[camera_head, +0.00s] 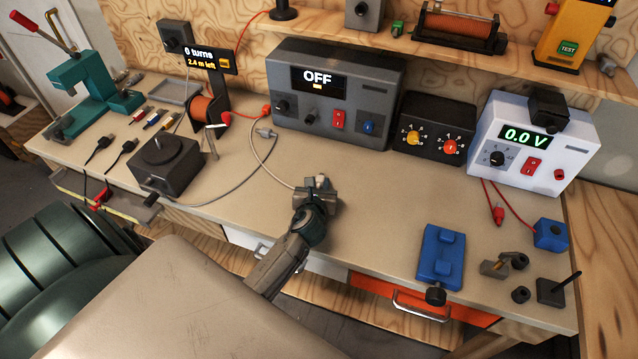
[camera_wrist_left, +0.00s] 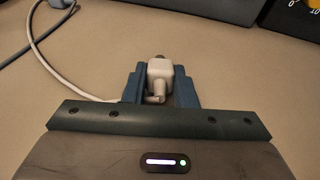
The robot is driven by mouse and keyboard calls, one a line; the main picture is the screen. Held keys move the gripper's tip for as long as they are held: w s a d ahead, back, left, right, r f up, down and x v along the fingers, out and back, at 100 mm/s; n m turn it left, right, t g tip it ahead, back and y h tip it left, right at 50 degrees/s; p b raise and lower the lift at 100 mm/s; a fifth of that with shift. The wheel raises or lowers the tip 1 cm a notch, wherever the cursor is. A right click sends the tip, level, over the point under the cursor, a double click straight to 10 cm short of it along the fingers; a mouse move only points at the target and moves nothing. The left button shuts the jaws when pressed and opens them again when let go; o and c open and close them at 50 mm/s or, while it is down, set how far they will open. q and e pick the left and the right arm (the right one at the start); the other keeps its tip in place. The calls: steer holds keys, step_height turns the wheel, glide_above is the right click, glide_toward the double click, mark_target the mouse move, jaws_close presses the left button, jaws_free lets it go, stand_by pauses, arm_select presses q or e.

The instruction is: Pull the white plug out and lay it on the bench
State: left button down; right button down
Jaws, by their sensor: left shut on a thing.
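The white plug (camera_wrist_left: 160,76) sits between the two blue fingers of my left gripper (camera_wrist_left: 160,88) in the left wrist view. The fingers are shut on it. In the head view the plug (camera_head: 321,182) shows small at the tip of my left gripper (camera_head: 318,190), over the open middle of the bench (camera_head: 375,205). The plug is apart from any socket. Its white cable (camera_wrist_left: 66,78) loops away to the left. I cannot tell whether the plug touches the bench top. My right gripper is not in view.
A grey power unit (camera_head: 318,115) reading OFF stands behind my left gripper. A black knob box (camera_head: 434,122) and a white voltmeter (camera_head: 535,140) stand to the right. A grey cable (camera_head: 215,198) crosses the bench at left. A blue fixture (camera_head: 441,257) sits front right.

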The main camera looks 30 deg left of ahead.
arm_select(q)
steer(key=c, duration=1.1)
jaws_free()
steer(key=shift+s, duration=0.15)
steer(key=b+v, duration=0.2)
steer(key=v, duration=0.8)
steer(key=shift+s+d+r, duration=0.15)
steer(key=shift+s, duration=0.1)
